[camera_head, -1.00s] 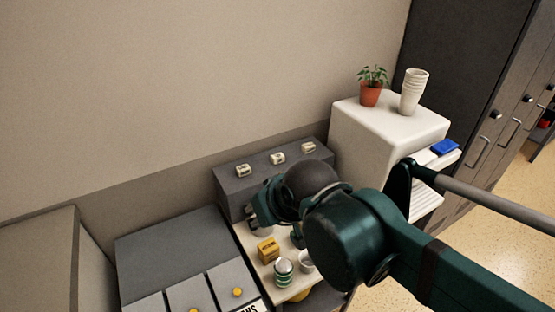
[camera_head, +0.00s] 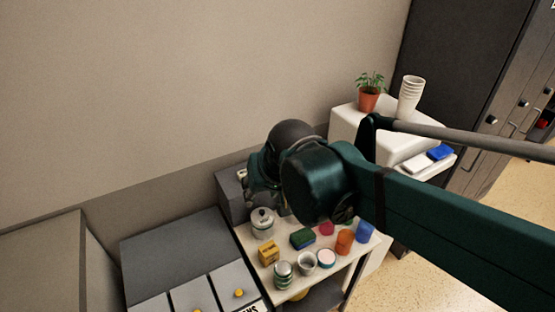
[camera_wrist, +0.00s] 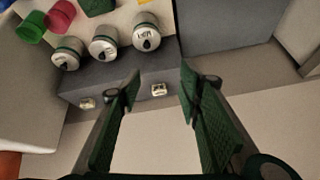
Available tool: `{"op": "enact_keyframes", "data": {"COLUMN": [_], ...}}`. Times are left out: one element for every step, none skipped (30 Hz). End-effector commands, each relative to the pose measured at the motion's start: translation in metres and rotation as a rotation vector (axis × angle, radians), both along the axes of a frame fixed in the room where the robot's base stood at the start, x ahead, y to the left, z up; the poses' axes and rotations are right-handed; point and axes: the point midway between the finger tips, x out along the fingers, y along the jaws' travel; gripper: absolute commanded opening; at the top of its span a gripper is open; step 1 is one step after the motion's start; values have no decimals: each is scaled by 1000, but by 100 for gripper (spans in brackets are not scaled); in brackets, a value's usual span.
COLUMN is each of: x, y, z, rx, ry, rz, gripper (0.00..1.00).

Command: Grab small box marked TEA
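A small yellow box (camera_head: 268,252) stands on the white table (camera_head: 334,272) in the head view. It has dark markings too small to read, so I cannot confirm TEA. It is not visible in the wrist view. My gripper (camera_wrist: 159,75) is open and empty in the wrist view, its two green fingers apart over the dark grey block behind the table. In the head view my arm's end is above and behind the yellow box, clear of it, and my wrist hides the fingers.
Around the yellow box stand a silver canister (camera_head: 262,222), a striped can (camera_head: 283,275), a green box (camera_head: 302,238), a grey cup (camera_head: 306,262), an orange cup (camera_head: 344,242) and a blue cup (camera_head: 365,232). The wrist view shows several labelled canisters (camera_wrist: 104,43). A plant (camera_head: 369,92) stands at the right.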

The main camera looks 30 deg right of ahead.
Motion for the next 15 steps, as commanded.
{"op": "enact_keyframes", "data": {"x": [8, 11, 15, 19, 22, 27, 30, 34, 38, 42, 46, 50, 54, 57, 62], "y": [-3, -4, -7, -8, -10, -12, -14, -15, -18, -19, -21, -23, -25, -27, -30], "z": [8, 10, 12, 14, 16, 18, 19, 21, 23, 24, 25, 27, 28, 29, 30], "rx": [10, 17, 25, 32, 39, 47, 54, 60, 68, 75, 80, 89, 94, 101, 109], "ry": [9, 14, 23, 30, 35, 43, 49, 55, 62, 68, 73, 81, 88, 93, 101], "rz": [-23, -37, -57, -71, -86, -105, -119, -134, -153, -169, -182, -203, -217, -232, -252], "gripper": [35, 35, 35, 35, 35, 35, 35, 35, 35, 35, 35, 35, 35, 35, 35]}}
